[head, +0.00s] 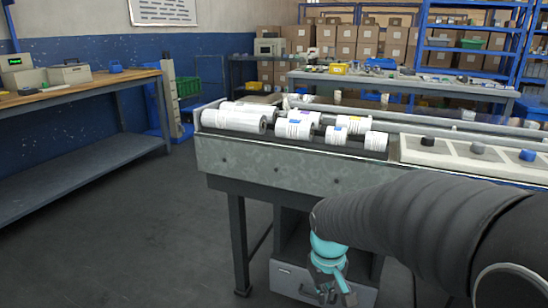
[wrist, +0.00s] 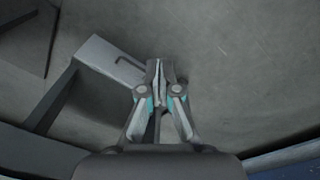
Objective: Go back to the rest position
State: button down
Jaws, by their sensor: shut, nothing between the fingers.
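My gripper (head: 335,296) hangs low in front of the machine bench in the head view, pointing down, below the level of the bench top. In the wrist view my gripper (wrist: 160,68) has its two fingers together, with nothing between them. Behind it in the wrist view is a grey drawer unit (wrist: 108,62) with a dark handle, and bare floor. My dark sleeved arm crosses the lower right of the head view and hides part of the bench front.
The machine bench (head: 290,172) carries several white rolls (head: 235,121) and a pale tray (head: 460,157) with knobs. The drawer cabinet (head: 292,279) stands beneath it. A wooden workbench (head: 85,88) is at the left. Open floor (head: 130,235) lies between them. Shelves with boxes stand behind.

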jog(key=s+d+r+m+t, duration=0.1)
jog(key=s+d+r+t, duration=0.1)
jog(key=s+r, duration=0.3)
jog(key=s+d+r+m+t, duration=0.2)
jog(key=s+r, duration=0.4)
jog(key=s, duration=0.3)
jog(key=shift+s+d+r+m+t, duration=0.15)
jog(key=shift+s+d+m+t, duration=0.15)
jog(key=shift+t, duration=0.1)
jog(key=shift+d, duration=0.1)
